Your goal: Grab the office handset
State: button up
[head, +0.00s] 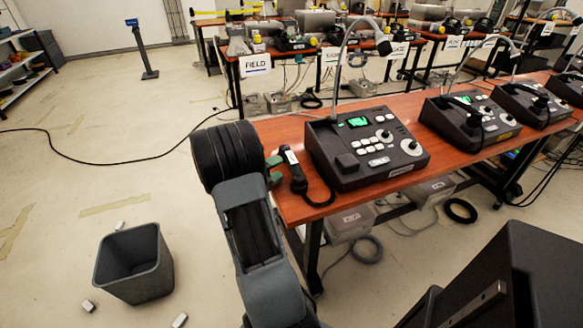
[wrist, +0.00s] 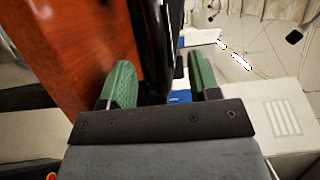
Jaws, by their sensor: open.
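A black handset (head: 295,172) with a small white label lies at the left end of the wooden table, beside the nearest desk console (head: 365,150); its black cord curls at the console. The label is too small to read. My gripper (head: 275,170) is open at the table's left edge, its green fingertips just left of the handset. In the wrist view my gripper (wrist: 163,78) has its two green fingers apart, with the dark handset (wrist: 155,35) seen in the gap between them. I cannot tell whether either finger touches it.
More consoles with handsets (head: 470,120) stand along the wooden table (head: 275,133) to the right. A grey bin (head: 135,265) stands on the floor at left, small litter around it. A rear table carries a FIELD sign (head: 255,64). The floor at left is mostly clear.

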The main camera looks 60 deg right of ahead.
aim_at(287, 163)
jog(key=shift+b+x, duration=0.55)
jog(key=shift+x, duration=2.85)
grip_shut()
